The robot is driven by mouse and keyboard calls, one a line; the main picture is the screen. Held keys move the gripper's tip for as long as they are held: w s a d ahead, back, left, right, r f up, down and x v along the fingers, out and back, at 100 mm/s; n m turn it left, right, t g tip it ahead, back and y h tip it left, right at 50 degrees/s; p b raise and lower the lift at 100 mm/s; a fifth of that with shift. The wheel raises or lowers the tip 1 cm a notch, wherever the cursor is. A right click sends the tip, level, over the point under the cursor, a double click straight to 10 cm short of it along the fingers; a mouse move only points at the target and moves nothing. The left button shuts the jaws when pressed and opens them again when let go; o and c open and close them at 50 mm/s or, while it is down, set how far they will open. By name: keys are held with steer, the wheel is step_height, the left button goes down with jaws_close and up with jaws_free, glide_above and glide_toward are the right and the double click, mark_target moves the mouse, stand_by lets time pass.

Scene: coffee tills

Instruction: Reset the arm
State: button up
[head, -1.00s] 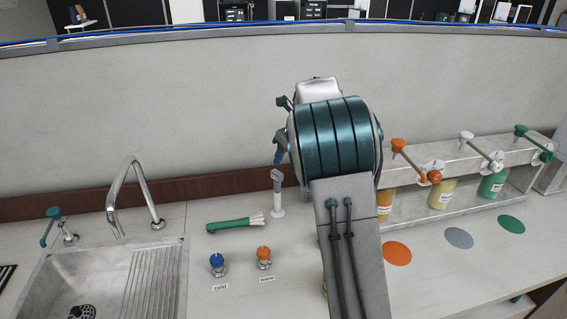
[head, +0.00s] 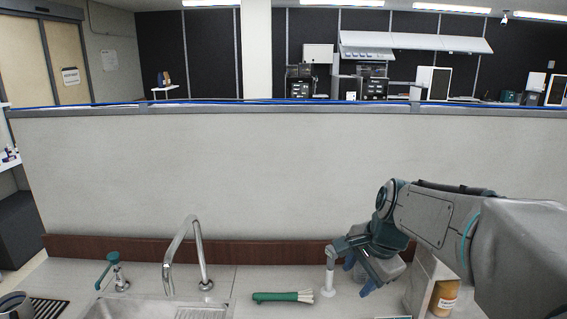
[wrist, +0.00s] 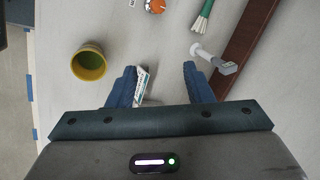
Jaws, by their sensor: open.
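My gripper (head: 358,274) is in the right half of the head view, above the counter near the low wall. My arm reaches in from the right edge. In the wrist view my gripper (wrist: 160,78) has its two blue fingers spread wide. Nothing is held between them. A small white printed label or packet (wrist: 142,84) shows beside the left finger; I cannot tell its height relative to the finger. A grey-white post with a flat head (wrist: 215,60) stands just beyond the right finger, and it shows below the gripper in the head view (head: 328,280).
A green brush-like thing with white ends (head: 283,297) lies on the counter. The tap (head: 200,255) and sink (head: 120,308) are to its left. A yellow cup, green inside (wrist: 89,64), stands left in the wrist view.

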steer(key=s+f+n+h, duration=0.2)
steer(key=s+f+n, duration=0.2)
steer(key=s+n, duration=0.9)
steer(key=s, duration=0.3)
steer(key=shift+a+f, duration=0.15)
steer(key=shift+w, duration=0.1)
